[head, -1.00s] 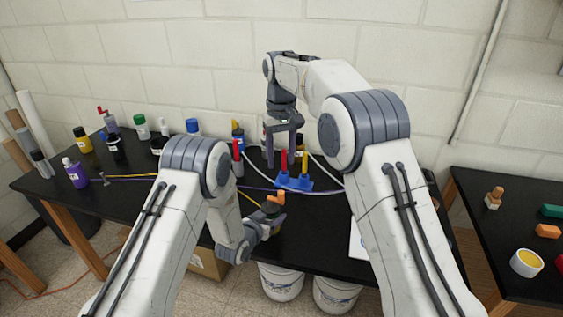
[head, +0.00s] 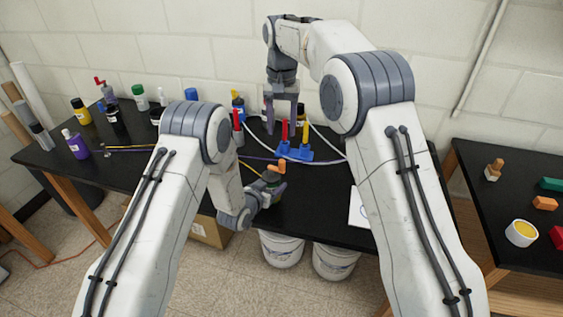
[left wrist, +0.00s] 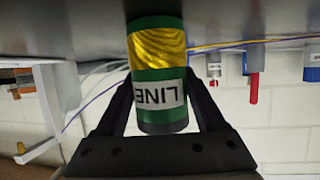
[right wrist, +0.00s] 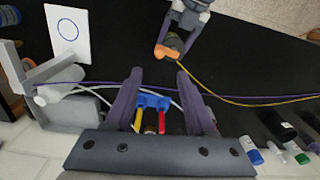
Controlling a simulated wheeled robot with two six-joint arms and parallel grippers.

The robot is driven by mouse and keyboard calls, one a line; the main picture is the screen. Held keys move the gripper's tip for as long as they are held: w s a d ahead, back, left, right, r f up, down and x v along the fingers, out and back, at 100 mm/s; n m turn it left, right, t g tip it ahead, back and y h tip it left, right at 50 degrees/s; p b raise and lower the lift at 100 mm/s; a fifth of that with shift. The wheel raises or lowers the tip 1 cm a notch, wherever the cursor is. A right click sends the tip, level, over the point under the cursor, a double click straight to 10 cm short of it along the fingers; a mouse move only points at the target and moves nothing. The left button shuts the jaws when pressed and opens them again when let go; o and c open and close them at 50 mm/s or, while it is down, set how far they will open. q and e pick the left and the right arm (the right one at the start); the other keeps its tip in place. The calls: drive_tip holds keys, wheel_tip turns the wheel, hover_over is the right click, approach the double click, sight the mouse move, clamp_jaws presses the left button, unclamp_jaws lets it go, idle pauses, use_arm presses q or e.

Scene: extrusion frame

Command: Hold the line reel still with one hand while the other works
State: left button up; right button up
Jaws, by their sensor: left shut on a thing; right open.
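The line reel (left wrist: 158,72) is a green cylinder wound with yellow line, with a white LINE label, in the left wrist view. My left gripper (head: 272,188) is shut around it, one finger on each side, at the front of the black table. An orange piece (right wrist: 168,50) shows at the reel in the right wrist view. Yellow line (right wrist: 230,98) runs from the reel across the table. My right gripper (head: 282,125) is open and empty, above and behind the reel. A blue holder (head: 307,155) with red and yellow upright sticks shows between its fingers in the right wrist view.
Several bottles (head: 77,145) stand along the left and back of the table. A white card with a blue ring (right wrist: 67,27) lies to the right in the head view. A purple cord and a white cord (head: 330,142) cross the table. Another table (head: 500,220) stands at right.

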sight(282, 160)
wheel_tip(282, 160, down, 12)
drive_tip(key=shift+r, duration=0.1)
idle(0.4)
clamp_jaws()
